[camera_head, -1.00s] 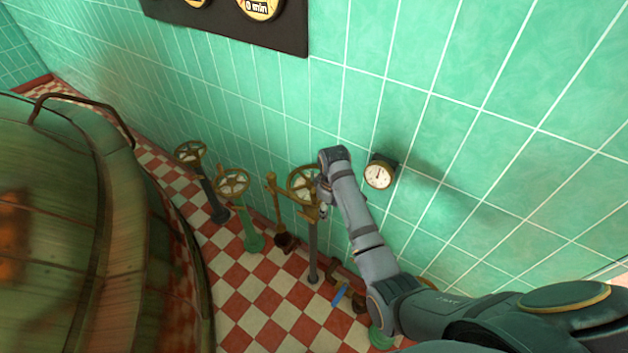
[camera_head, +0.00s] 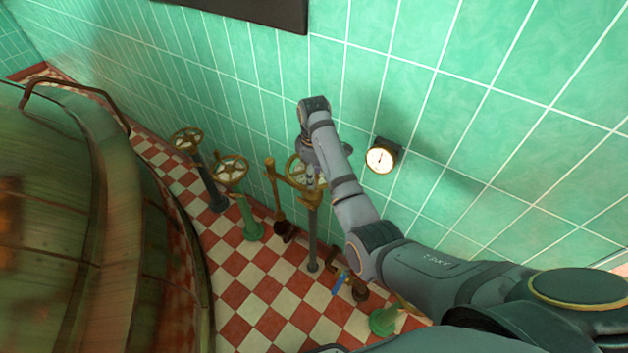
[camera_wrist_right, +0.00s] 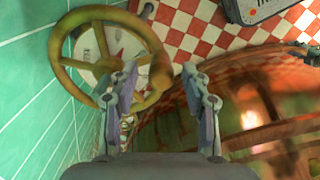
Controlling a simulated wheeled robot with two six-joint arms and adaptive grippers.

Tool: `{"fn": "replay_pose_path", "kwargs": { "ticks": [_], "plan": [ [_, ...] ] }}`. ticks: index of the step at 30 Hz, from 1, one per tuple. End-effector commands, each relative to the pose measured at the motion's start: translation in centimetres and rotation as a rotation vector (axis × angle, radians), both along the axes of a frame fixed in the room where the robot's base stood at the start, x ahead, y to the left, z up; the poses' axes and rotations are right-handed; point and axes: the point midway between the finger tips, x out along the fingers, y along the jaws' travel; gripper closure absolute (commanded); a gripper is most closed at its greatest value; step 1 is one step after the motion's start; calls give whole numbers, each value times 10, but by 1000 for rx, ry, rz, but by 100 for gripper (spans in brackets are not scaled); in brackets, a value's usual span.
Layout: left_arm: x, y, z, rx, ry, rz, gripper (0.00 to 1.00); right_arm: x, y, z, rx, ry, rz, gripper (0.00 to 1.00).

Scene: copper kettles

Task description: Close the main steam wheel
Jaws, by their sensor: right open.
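A brass-coloured handwheel on a tall dark post stands by the green tiled wall; its rim (camera_head: 291,170) shows in the head view, partly covered by my right gripper (camera_head: 311,176). In the right wrist view the wheel (camera_wrist_right: 66,42) fills the upper left, with a pale round plate with a red mark (camera_wrist_right: 88,50) behind its spokes. I cannot read a label naming the main steam wheel. My left gripper is not in view.
Two more handwheels (camera_head: 231,168) (camera_head: 186,139) stand to the left on posts, with a brass lever post (camera_head: 272,190) between. A round gauge (camera_head: 381,158) is on the wall. A large copper kettle (camera_head: 100,240) fills the left. Checkered floor (camera_head: 262,290) lies between.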

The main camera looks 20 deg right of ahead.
Motion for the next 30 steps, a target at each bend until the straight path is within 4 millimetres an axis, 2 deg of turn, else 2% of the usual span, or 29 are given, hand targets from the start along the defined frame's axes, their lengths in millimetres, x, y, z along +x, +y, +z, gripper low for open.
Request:
{"fn": "replay_pose_path", "kwargs": {
  "ticks": [6, 13, 23, 24, 30],
  "plan": [
    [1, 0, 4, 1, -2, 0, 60, 0, 0, -17, 0, 0, -1, 52],
    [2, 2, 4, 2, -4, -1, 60, 0, 0, -18, 0, 0, -1, 52],
    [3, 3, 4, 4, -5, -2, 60, 0, 0, -17, 0, 0, -1, 97],
    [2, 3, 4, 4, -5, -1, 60, 0, 0, -17, 0, 0, -1, 100],
    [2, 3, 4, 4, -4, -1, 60, 0, 0, -17, 0, 0, -1, 100]
  ]
}}
